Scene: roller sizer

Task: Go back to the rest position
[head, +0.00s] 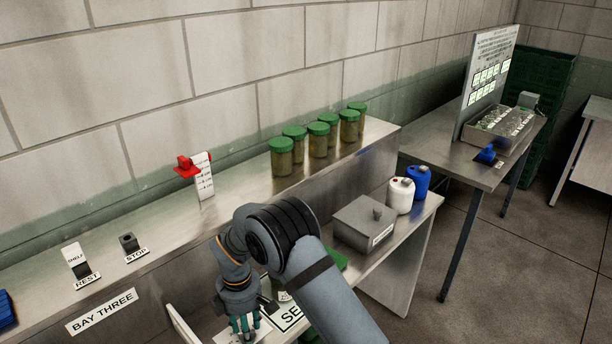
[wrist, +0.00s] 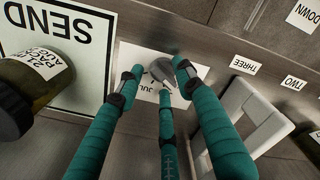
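My gripper (head: 244,328) points down at the front of the steel bench in the head view, low in the picture. In the wrist view its teal fingers (wrist: 160,80) are spread apart, with a gap between the tips. A small grey knob-like piece (wrist: 162,70) shows between and beyond the tips, in front of a white label (wrist: 148,88); I cannot tell whether any finger touches it. No held object shows. A block marked REST (head: 86,279) stands on the ledge at the left.
A SEND sign (wrist: 60,45) and a dark-lidded jar (wrist: 30,92) lie left of my fingers; a pale frame (wrist: 245,115) is at right. Green-lidded jars (head: 319,140) line the shelf. A grey box (head: 365,225), white jug (head: 400,197) and blue jug (head: 419,182) stand right of my arm.

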